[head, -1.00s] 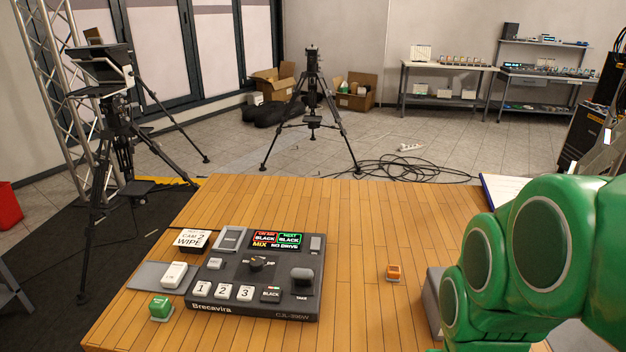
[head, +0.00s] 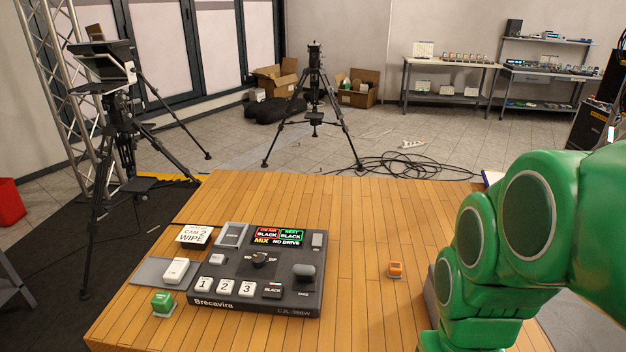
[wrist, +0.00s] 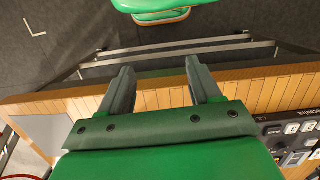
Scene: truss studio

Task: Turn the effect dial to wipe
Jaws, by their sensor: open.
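The effect dial (head: 259,258) is a dark knob in the middle of the black switcher console (head: 300,294), below its small screen (head: 278,237). The screen reads BLACK twice, MIX and NO DRIVE. The label DIP shows to the right of the dial; the rest of its lettering is too small to read. A card (head: 194,235) reading CAM 2 WIPE stands behind the console's left side. My gripper (wrist: 160,80) is open and empty in the wrist view, over the table edge, away from the dial. A corner of the console shows at that view's right.
An orange block (head: 395,270) lies right of the console. A green block (head: 163,303) and a white block (head: 176,270) are at its left. A lever with a dark knob (head: 303,272) stands right of the dial. The wooden table (head: 350,215) is bare behind the console.

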